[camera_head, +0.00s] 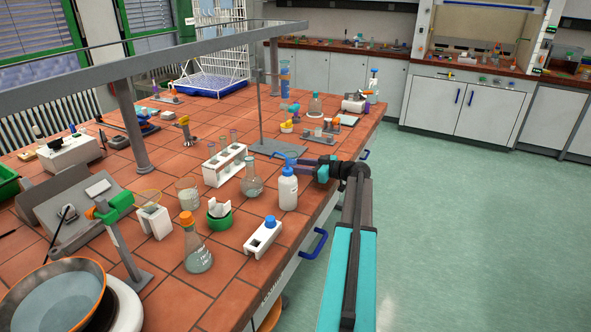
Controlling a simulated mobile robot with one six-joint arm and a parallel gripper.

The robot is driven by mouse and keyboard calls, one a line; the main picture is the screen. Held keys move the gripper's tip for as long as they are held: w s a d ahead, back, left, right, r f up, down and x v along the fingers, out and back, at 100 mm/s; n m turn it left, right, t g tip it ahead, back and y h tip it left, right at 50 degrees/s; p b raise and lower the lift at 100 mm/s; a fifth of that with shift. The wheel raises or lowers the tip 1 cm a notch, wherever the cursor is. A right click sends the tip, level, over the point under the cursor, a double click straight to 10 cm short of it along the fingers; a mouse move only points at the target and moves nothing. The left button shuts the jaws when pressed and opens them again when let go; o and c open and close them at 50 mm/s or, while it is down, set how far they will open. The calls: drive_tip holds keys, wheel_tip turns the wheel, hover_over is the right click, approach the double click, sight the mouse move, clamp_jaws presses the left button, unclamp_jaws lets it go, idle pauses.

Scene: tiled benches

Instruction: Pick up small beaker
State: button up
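A clear glass beaker (187,195) stands upright on the tiled bench (165,255), left of the green ring holder. I cannot tell whether it is the small beaker; some small glass vessels (318,132) also stand farther back near the stand. My gripper (298,165) is over the right edge of the bench, pointing left, just behind the white wash bottle (288,189). Its two fingers look spread, with nothing visible between them; the bottle partly hides the tips. It is well to the right of the clear beaker.
A round flask (251,182), a white tube rack (224,165) and an orange-stoppered flask (196,245) stand around the beaker. A metal stand (262,115) rises behind my gripper. A grey overhead shelf (140,75) crosses the bench. The floor (470,220) at right is clear.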

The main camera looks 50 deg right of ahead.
wheel_tip(320, 180, up, 9)
drive_tip(key=b, duration=0.1)
drive_tip(key=shift+b, duration=0.4)
drive_tip(key=shift+f, duration=0.15)
drive_tip(key=o, duration=0.5)
drive_tip(key=c, duration=0.6)
